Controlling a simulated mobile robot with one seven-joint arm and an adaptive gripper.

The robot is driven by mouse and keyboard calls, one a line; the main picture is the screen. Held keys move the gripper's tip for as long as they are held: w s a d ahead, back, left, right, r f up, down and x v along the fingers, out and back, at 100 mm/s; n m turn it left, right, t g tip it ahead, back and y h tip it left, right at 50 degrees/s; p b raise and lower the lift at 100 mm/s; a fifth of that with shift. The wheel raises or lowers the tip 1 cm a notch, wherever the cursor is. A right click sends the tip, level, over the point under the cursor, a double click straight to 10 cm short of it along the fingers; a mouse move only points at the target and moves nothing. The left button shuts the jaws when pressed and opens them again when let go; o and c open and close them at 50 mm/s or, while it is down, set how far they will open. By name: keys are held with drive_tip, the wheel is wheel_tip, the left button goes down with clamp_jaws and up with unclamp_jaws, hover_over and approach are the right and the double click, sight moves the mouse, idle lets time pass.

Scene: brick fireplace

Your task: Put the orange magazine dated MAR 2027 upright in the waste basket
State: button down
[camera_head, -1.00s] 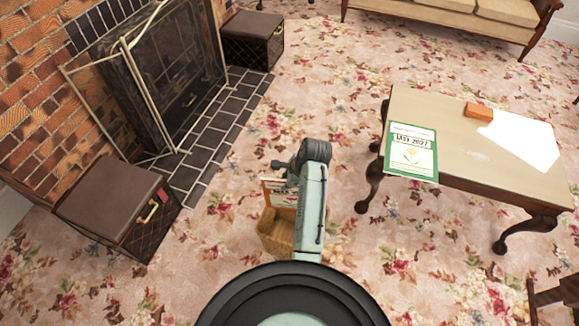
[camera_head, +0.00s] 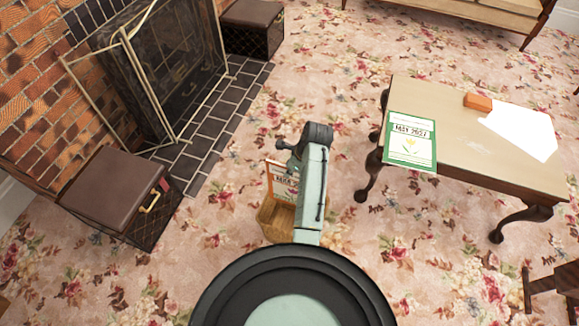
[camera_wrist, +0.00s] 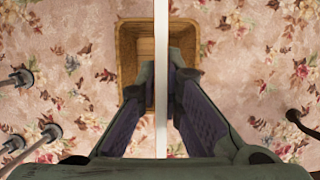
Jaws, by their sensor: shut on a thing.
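My gripper (camera_wrist: 161,100) is shut on the orange magazine (camera_head: 284,180), which shows edge-on as a thin pale strip (camera_wrist: 161,40) in the wrist view. In the head view its orange border and part of its date show beside my arm. The magazine is upright and lies over the waste basket (camera_head: 272,222), a tan woven box on the carpet. The wrist view shows the basket's rim (camera_wrist: 126,60) around and below the magazine. My arm hides part of both. I cannot tell whether the magazine's lower edge is inside the basket.
A green magazine (camera_head: 409,141) marked MAY 2027 lies on the wooden table (camera_head: 470,150) at right, with an orange block (camera_head: 478,101). A brown box (camera_head: 115,190) stands left, near the fireplace (camera_head: 165,70). Carpet around the basket is clear.

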drive_tip(key=b, duration=0.4)
hover_over(289, 201)
drive_tip(key=shift+w+f, duration=0.1)
drive_tip(key=shift+f, duration=4.75)
drive_tip(key=shift+f+b, duration=3.35)
drive_tip(key=shift+f, duration=3.05)
drive_tip(key=shift+d, duration=0.1)
drive_tip(key=c, duration=1.7)
unclamp_jaws()
drive_tip(key=shift+o, duration=0.2)
drive_tip(key=v, duration=1.2)
